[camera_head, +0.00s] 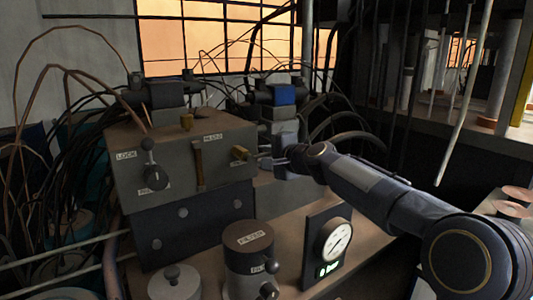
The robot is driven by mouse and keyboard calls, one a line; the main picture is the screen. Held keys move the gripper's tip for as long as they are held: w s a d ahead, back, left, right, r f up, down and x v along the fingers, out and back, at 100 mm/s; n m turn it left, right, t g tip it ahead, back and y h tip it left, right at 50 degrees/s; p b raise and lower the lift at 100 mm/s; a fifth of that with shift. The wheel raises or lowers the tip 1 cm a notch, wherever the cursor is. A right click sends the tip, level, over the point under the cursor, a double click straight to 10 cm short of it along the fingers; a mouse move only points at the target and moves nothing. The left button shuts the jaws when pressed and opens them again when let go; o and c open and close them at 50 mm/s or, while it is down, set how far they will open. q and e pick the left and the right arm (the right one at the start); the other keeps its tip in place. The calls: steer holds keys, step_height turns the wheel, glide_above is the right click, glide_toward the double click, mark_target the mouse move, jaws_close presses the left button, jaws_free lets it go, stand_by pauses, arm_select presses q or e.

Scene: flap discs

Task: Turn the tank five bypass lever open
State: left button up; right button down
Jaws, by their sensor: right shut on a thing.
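A grey control box (125,190) stands left of centre with a black-knobbed lever (150,172) under a LOCK label. A long brass lever (199,165) hangs down the middle of its front. A short brass handle (239,153) sticks out near its right end. My right gripper (256,156) reaches in from the right and is shut at the short brass handle's outer end. The small labels are too blurred for me to tell which lever belongs to tank five. My left gripper is out of view.
A gauge (334,240) reading 0 bar stands in front of the box, right of a labelled canister (249,260). A lidded pot (174,284) is at front left. Cables crowd the back and left.

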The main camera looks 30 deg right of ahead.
steer(key=shift+d+r, duration=0.1)
steer(key=shift+d, duration=0.2)
steer(key=c, duration=1.5)
jaws_free()
steer(key=shift+c, duration=0.2)
steer(key=shift+s, duration=0.1)
steer(key=v, duration=0.7)
steer(key=shift+s+b, duration=0.35)
